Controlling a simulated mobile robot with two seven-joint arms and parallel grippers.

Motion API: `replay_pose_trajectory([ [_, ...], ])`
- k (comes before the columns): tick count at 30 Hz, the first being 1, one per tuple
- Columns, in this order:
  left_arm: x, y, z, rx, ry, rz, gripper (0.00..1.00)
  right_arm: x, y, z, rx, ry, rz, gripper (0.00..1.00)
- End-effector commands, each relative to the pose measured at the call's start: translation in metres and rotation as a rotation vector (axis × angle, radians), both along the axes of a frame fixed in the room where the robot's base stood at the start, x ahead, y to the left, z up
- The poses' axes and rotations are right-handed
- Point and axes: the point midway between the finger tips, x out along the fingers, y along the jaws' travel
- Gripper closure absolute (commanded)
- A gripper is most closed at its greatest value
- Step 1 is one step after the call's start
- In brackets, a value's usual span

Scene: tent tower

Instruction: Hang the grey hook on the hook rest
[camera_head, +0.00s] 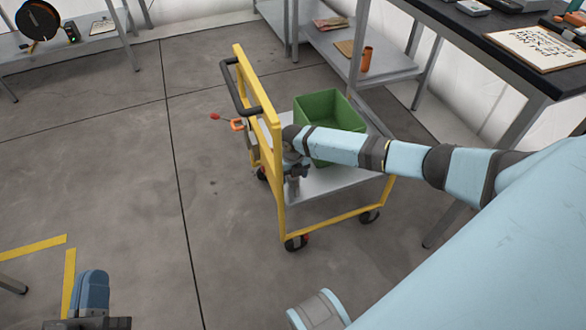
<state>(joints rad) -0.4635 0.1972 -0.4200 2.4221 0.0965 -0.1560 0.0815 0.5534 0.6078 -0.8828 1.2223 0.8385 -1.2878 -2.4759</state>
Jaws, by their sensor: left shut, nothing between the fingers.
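My right arm reaches in from the right over the yellow-framed cart (275,165). My right gripper (294,172) points down just beside the cart's yellow upright, above the grey shelf. Its fingers are small and dark, and I cannot tell whether they are open or hold something. I cannot pick out the grey hook. I cannot make out the hook rest for certain either. A small orange part (237,125) and a thin rod with a red tip (215,116) stick out from the cart's handle side.
A green bin (328,112) stands on the cart beside my forearm. A grey shelf unit (330,45) with an orange cylinder (366,59) is behind. A dark table (470,25) is at upper right. A blue object (92,290) is at bottom left. The floor left of the cart is clear.

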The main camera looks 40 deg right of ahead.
Motion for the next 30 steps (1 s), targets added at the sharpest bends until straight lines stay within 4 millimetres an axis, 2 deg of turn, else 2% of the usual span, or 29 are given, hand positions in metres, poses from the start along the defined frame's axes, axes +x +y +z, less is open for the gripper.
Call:
replay_pose_trajectory([
  [11, -0.002, 0.0, -0.003, -0.002, 0.017, -0.003, 1.0, 0.0, 0.0, 0.0, 0.0, 0.0, 0.0, 0.32],
  [17, 0.001, 0.002, 0.012, 0.02, 0.016, 0.006, 1.0, 0.001, -0.001, 0.038, -0.002, -0.003, 0.002, 0.32],
  [19, 0.002, 0.007, -0.011, 0.062, 0.099, 0.027, 1.0, 0.001, 0.0, 0.056, 0.0, -0.003, 0.001, 0.32],
  [21, 0.002, 0.011, -0.025, 0.095, 0.154, 0.039, 1.0, 0.001, -0.001, 0.073, 0.0, -0.002, 0.001, 0.32],
  [27, 0.001, 0.02, -0.05, 0.168, 0.263, 0.061, 1.0, 0.0, -0.001, 0.113, 0.0, -0.002, 0.0, 0.32],
  [30, 0.0, 0.024, -0.059, 0.191, 0.299, 0.067, 1.0, 0.0, 0.0, 0.126, 0.0, -0.001, 0.001, 0.32],
])
